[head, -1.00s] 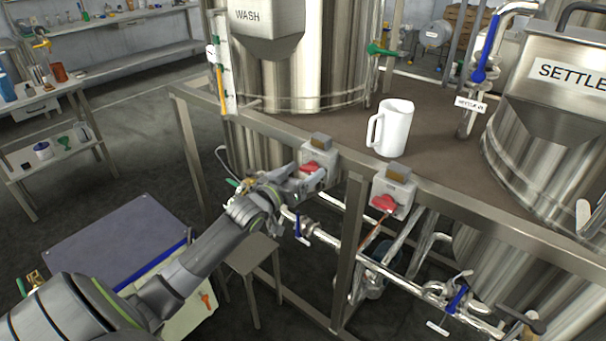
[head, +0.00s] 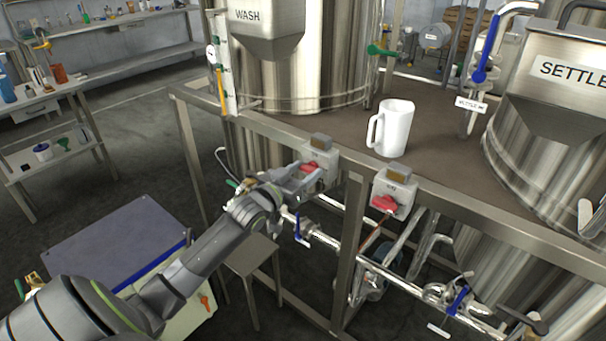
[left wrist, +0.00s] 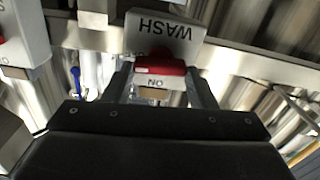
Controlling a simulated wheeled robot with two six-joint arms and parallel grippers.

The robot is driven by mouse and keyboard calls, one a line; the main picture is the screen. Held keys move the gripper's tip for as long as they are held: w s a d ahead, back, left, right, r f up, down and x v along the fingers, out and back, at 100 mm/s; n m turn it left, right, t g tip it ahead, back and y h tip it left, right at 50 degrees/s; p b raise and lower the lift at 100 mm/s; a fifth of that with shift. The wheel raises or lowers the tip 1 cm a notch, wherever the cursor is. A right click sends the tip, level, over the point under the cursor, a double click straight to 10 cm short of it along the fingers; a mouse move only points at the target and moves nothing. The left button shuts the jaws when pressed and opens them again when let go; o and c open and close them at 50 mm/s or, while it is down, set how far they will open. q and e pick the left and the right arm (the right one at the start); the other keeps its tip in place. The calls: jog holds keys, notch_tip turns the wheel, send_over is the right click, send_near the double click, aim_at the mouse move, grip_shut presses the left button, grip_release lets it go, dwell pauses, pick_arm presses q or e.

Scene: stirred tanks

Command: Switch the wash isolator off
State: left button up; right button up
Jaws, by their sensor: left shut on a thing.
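The wash isolator (head: 322,168) is a grey box with a red handle (head: 311,165), fixed to the frame rail below the WASH tank. In the left wrist view the box (left wrist: 165,32) reads WASH upside down, and its red handle (left wrist: 160,67) lies across the picture with an ON mark beside it. My left gripper (head: 305,172) is at the front of this box. In the left wrist view its fingers (left wrist: 160,82) are either side of the red handle and shut on it. The fingers partly hide the handle in the head view. My right gripper is out of view.
A second isolator (head: 400,190) with a red handle sits right of it on the same rail. A white jug (head: 393,130) stands on the deck above. Pipes with blue-handled valves (head: 299,228) run below. A small stool (head: 250,254) stands under my left forearm.

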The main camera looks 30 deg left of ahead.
pick_arm(q)
jog(key=shift+m, duration=0.7)
jog(key=o, duration=1)
jog(key=shift+s+a+p, duration=0.2)
jog(key=shift+s+p, duration=0.05)
jog(key=shift+s, duration=2.65)
jog(key=shift+s+a+p, duration=0.25)
jog(key=shift+s, duration=2.6)
jog(key=shift+s+a+p, duration=0.2)
jog(key=shift+s+p, duration=0.05)
jog(key=shift+s, duration=2.65)
